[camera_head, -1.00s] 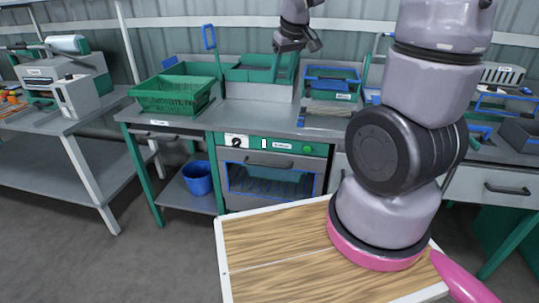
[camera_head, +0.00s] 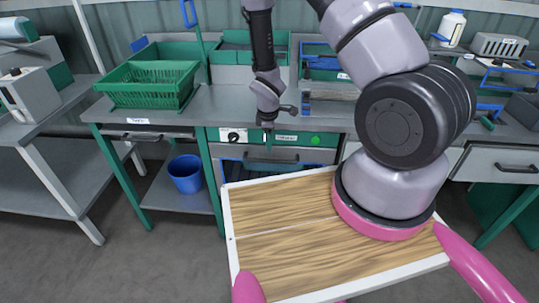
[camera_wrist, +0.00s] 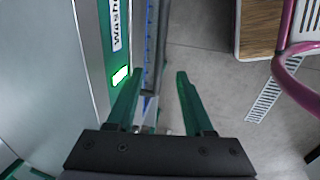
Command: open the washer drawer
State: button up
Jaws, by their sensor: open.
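The washer drawer (camera_head: 230,168) is under the middle of the bench, below a green panel (camera_head: 257,137) with a knob, a label and a green light. It looks shut; my deck hides its lower part. Its dark bar handle (camera_head: 287,157) runs across the top of the front. My gripper (camera_head: 268,138) points down in front of the panel, just above the handle. In the wrist view my gripper (camera_wrist: 158,74) has its green fingers apart with nothing held. The Washer label (camera_wrist: 116,22) and lit green light (camera_wrist: 120,76) are beside the left finger. Contact with the handle cannot be told.
A green basket (camera_head: 150,85) and green trays (camera_head: 232,55) stand on the bench. A blue bucket (camera_head: 186,174) is on the lower shelf at left. Another drawer with a handle (camera_head: 517,168) is at right. Open floor (camera_head: 150,260) lies at front left.

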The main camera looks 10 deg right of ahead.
aim_at(270, 160)
jog(key=f, duration=0.3)
jog(key=w+f, duration=0.1)
jog(key=f, duration=0.5)
jog(key=shift+w+d+f, duration=0.3)
jog(key=shift+w+f, duration=0.1)
grip_shut()
dwell(0.9)
